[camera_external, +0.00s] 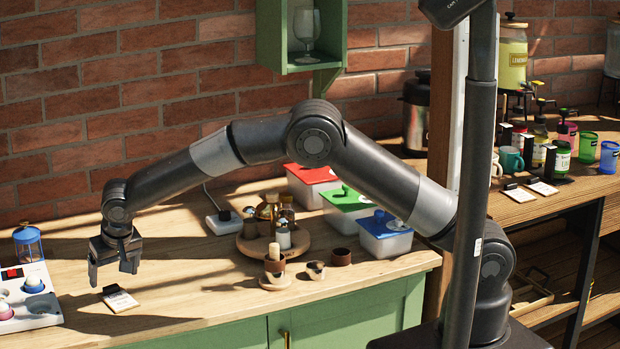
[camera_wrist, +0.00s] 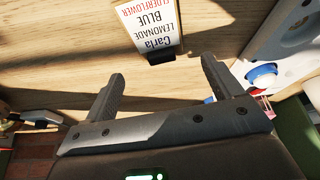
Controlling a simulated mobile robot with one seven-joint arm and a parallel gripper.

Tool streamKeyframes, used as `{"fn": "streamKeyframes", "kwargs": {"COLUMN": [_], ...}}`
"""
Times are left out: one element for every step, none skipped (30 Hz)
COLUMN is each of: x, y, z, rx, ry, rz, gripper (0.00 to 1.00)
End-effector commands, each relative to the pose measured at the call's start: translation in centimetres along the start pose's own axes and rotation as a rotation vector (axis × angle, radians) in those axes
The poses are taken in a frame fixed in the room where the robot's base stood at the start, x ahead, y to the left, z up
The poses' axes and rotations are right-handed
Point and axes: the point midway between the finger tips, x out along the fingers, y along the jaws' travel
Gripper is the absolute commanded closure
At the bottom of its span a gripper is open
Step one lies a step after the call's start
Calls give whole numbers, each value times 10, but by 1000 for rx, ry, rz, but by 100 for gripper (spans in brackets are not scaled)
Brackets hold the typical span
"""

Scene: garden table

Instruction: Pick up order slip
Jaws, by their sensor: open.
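The order slip (camera_external: 122,301) is a small white card with a dark clip, lying on the wooden counter at the left. In the wrist view the order slip (camera_wrist: 148,22) shows near the top edge, upside down, reading Carla, LEMONADE, BLUE, ELDERFLOWER.
A white tray (camera_external: 40,309) with round items stands left of the slip. A wooden round board (camera_external: 262,249) with bottles, small cups (camera_external: 316,270) and lidded boxes (camera_external: 384,240) stand to the right. The counter (camera_external: 190,290) is clear between. More slips (camera_external: 541,188) lie on the right-hand table.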

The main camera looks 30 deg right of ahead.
Motion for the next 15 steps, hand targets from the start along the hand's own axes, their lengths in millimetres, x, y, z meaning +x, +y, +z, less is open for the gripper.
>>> {"fn": "streamKeyframes", "kwargs": {"x": [7,12,18,23,28,34,38,40,43,44,45,44,44,44,44], "y": [0,0,0,-1,-1,-1,-1,-1,-1,-1,-1,-1,-1,-1,-1], "z": [0,0,0,-1,-1,-1,-2,-2,-2,-2,-2,-2,-2,-2,-2], "rx": [0,0,-1,0,0,0,0,0,0,0,0,0,0,0,0], "ry": [-1,-2,-3,-3,-3,-2,-1,-1,-1,-1,0,0,0,0,0], "rz": [2,3,3,3,3,3,2,1,1,1,1,0,0,0,0], "gripper": [15,15,15,15,15,15,15,15,15,15,15,15,15,15,15]}}
